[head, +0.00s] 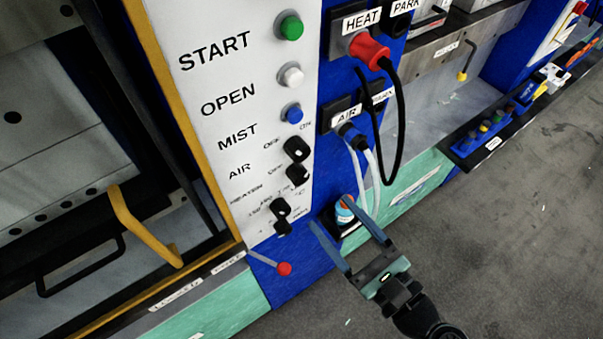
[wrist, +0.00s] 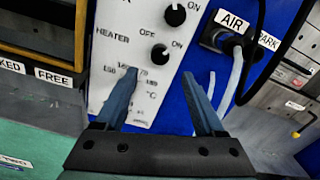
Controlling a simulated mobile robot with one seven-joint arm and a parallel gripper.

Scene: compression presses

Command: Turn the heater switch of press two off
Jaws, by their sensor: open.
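The heater switch (head: 297,175) is a black round knob on the white press panel (head: 235,110), below the similar air switch (head: 296,149). In the wrist view the heater knob (wrist: 158,54) sits beside the HEATER label, with OFF at its upper left and ON at its upper right. Its pointer is too small to read surely. My gripper (head: 331,212) is open and empty, in front of the panel's lower right edge. In the wrist view the fingers (wrist: 159,73) spread below the heater knob, apart from it. The left finger hides part of the temperature scale.
A temperature dial (head: 280,207) lies below the heater switch. A red-knobbed lever (head: 284,268) sticks out below the panel. The red HEAT plug (head: 369,51) with its hanging black cable and the AIR plug (head: 351,132) with pale hoses are to the right. Open floor (head: 500,220) lies right.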

